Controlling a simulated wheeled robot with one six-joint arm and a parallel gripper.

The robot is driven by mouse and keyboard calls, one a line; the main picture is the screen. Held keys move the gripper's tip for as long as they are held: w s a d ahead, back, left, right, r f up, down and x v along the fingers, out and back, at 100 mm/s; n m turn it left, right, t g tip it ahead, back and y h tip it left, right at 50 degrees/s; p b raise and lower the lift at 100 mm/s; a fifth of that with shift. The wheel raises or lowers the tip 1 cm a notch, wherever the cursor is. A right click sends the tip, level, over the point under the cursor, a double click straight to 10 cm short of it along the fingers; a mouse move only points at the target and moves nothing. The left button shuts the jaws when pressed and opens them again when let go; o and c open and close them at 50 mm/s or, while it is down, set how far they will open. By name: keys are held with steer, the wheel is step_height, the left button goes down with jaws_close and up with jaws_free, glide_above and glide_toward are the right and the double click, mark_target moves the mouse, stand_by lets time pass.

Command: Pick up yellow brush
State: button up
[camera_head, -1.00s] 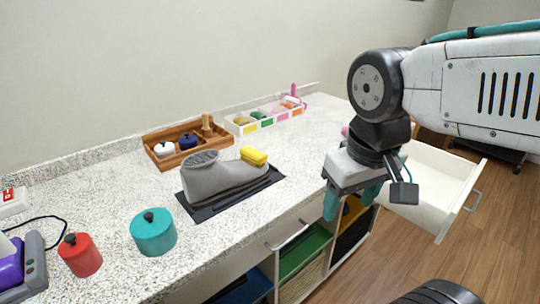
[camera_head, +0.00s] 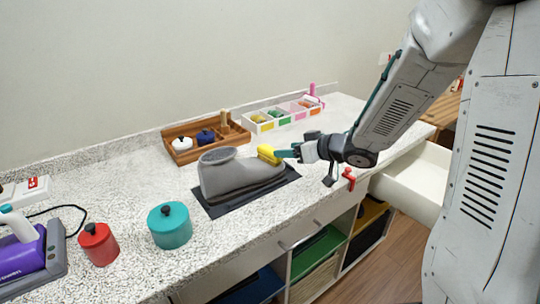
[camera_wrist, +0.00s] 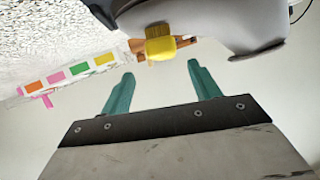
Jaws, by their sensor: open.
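The yellow brush (camera_head: 267,153) rests at the right end of the grey boot-shaped form (camera_head: 236,174), which lies on a dark mat (camera_head: 222,210) on the counter. My gripper (camera_head: 284,153) is just to the right of the brush, reaching in level from the right. In the wrist view my gripper (camera_wrist: 160,69) has its two teal fingers spread with nothing between them. The yellow brush (camera_wrist: 160,42) shows just beyond the fingertips, roughly centred between them. The grey form (camera_wrist: 238,25) is behind it at the upper right. The brush's far side is hidden.
A wooden tray (camera_head: 174,133) with small pots and a white divided box (camera_head: 262,129) stand behind. A teal pot (camera_head: 169,226) and red pot (camera_head: 98,244) are at the left. A red item (camera_head: 349,178) sits near the counter edge beside an open white drawer (camera_head: 411,187).

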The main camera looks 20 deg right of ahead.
mark_target(271, 149)
steer(key=x, duration=0.8)
steer(key=shift+s+a+r, duration=0.15)
steer(key=shift+a+r, duration=0.1)
steer(key=shift+c, duration=0.3)
steer(key=c, duration=1.1)
steer(key=shift+r, duration=0.1)
